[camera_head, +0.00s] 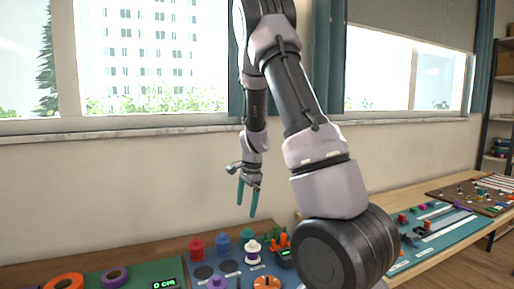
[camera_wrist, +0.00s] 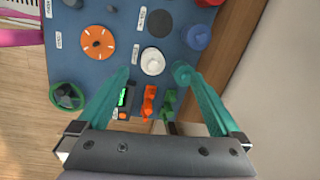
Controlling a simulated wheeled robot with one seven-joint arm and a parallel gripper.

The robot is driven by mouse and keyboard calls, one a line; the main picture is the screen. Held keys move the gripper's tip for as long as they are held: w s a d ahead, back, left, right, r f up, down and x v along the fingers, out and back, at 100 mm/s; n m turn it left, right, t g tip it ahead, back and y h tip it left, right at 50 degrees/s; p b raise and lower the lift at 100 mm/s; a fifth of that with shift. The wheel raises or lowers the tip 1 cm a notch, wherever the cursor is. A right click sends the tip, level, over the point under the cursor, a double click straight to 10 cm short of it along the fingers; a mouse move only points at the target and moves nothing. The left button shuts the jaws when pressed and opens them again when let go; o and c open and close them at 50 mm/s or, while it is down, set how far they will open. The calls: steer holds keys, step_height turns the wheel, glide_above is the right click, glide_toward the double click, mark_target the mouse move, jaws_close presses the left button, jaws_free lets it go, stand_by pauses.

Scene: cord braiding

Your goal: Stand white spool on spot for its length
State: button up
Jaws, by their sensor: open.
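The white spool (camera_head: 252,252) stands upright on the blue mat (camera_head: 180,262), and it also shows in the wrist view (camera_wrist: 152,61) beside a small white label (camera_wrist: 135,53). Whether a dark spot lies under it is hidden. A bare dark round spot (camera_wrist: 160,23) lies beside it; in the head view two dark spots (camera_head: 228,266) (camera_head: 203,271) show to its left. My gripper (camera_head: 247,200) has teal fingers, apart and empty, pointing down above the mat. In the wrist view the white spool appears between and just beyond the fingertips (camera_wrist: 154,75).
Red (camera_head: 196,247), blue (camera_head: 223,244) and teal (camera_head: 247,236) spools stand around the white one. Orange pegs (camera_wrist: 148,100), green pegs (camera_wrist: 168,103) and a small display device (camera_wrist: 125,97) are close by. An orange disc (camera_wrist: 97,42) lies on the mat. The wall is behind.

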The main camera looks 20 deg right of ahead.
steer(key=s+a+r+n+t+y, duration=0.1)
steer(key=s+a+r+n, duration=0.15)
steer(key=r, duration=0.35)
steer(key=s+a+r+n+t, duration=0.1)
steer(key=s+r, duration=0.2)
steer(key=r, duration=0.4)
steer(key=s+a+r+n+t, duration=0.1)
steer(key=s+r+n+t, duration=0.1)
steer(key=s+r+n, duration=0.2)
steer(key=s+a+r+n+t, duration=0.1)
steer(key=s+r+n, duration=0.3)
steer(key=s+r, duration=0.5)
steer(key=s+t, duration=0.1)
steer(key=s, duration=0.4)
steer(key=shift+a+r, duration=0.25)
steer(key=shift+r, duration=0.15)
